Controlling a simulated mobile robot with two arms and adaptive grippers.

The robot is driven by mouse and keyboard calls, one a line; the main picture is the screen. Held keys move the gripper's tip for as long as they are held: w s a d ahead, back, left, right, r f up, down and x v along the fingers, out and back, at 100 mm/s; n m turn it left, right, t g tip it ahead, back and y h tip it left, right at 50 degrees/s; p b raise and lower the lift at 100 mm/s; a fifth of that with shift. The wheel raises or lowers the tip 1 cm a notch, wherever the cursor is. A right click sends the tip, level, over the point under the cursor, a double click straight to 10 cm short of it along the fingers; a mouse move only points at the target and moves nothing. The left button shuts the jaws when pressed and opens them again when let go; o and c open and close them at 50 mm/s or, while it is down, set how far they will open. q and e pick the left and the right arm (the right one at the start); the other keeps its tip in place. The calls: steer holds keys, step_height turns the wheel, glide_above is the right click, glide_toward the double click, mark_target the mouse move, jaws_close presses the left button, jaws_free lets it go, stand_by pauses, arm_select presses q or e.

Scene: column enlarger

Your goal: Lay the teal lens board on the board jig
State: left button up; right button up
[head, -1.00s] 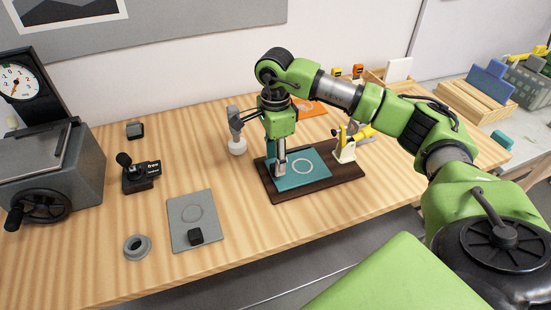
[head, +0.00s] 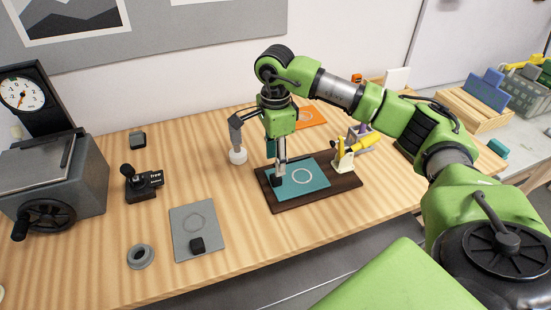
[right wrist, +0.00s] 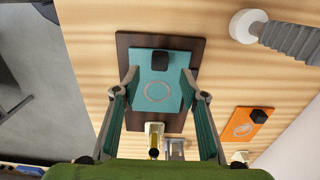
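The teal lens board (head: 308,185), with a pale ring and a black knob (head: 277,180), lies on the dark brown board jig (head: 343,188). It appears flat there, and the jig's dark border shows around it in the right wrist view (right wrist: 158,92). My right gripper (head: 281,166) is above the board's left part, by the knob. In the right wrist view the fingers of my gripper (right wrist: 160,76) are spread wide and empty, and the knob shows beyond them, clear of both. My left gripper is out of view.
A cream clamp with a yellow handle (head: 345,160) stands at the jig's right side. A grey board (head: 197,218) and an orange board (head: 312,117) lie on the table. A grey arm with a white end (head: 238,155) stands left of the jig. Bare wood lies between.

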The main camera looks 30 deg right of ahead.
steer(key=shift+r+p, duration=0.4)
steer(key=shift+r, duration=0.4)
step_height(320, 180, up, 12)
stand_by(0.4)
steer(key=shift+s+f, duration=0.1)
stand_by(0.6)
